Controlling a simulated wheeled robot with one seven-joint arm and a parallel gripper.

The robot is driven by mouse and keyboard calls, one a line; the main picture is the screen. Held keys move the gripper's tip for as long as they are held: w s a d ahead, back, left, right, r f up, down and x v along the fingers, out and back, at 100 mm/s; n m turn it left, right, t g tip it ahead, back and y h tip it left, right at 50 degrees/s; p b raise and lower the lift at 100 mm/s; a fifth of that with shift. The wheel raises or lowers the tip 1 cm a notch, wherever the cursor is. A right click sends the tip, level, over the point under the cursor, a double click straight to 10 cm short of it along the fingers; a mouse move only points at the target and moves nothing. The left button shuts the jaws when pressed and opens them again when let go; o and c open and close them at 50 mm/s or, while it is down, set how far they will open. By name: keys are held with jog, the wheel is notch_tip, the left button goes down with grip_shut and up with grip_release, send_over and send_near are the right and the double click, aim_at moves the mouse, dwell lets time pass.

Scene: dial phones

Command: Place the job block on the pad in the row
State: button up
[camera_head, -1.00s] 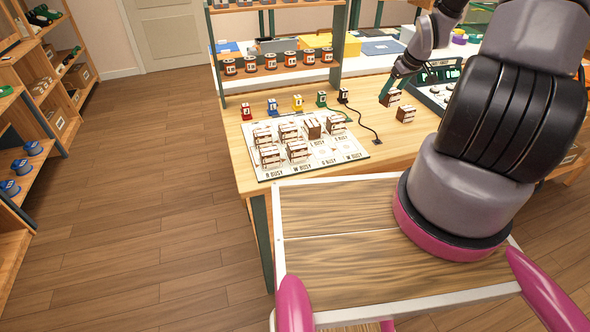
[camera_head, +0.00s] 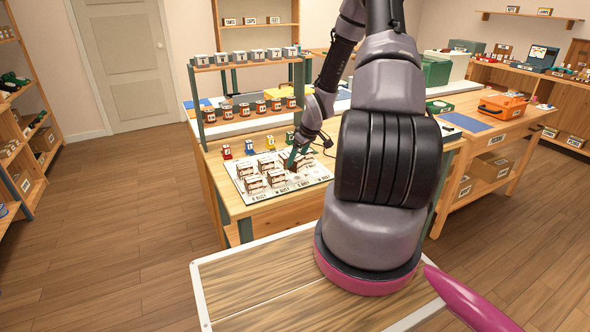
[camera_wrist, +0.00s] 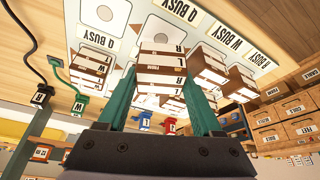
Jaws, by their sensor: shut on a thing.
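My gripper (camera_head: 293,160) is low over the white board (camera_head: 313,176) on the workbench. In the wrist view, the green fingers of my gripper (camera_wrist: 160,105) are shut on a brown-and-white striped block (camera_wrist: 160,68). The held block is over or close to the board; I cannot tell whether it touches. In the wrist view, an empty rounded pad (camera_wrist: 100,13) shows at the top left, and another pad (camera_wrist: 160,29) lies just beyond the held block. Other similar blocks (camera_head: 254,183) stand in rows on the board, some close beside my fingers.
Small coloured phones (camera_head: 250,146) stand along the back of the board. A shelf (camera_head: 250,118) with orange-and-dark canisters rises behind. In the wrist view, cords (camera_wrist: 60,70) run at the left and a striped block (camera_wrist: 207,68) is close on the right.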

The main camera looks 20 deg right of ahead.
aim_at(297, 166)
jog(key=shift+f, duration=1.85)
jog(key=shift+f, duration=0.1)
jog(key=o, duration=1.4)
jog(key=shift+d, duration=0.1)
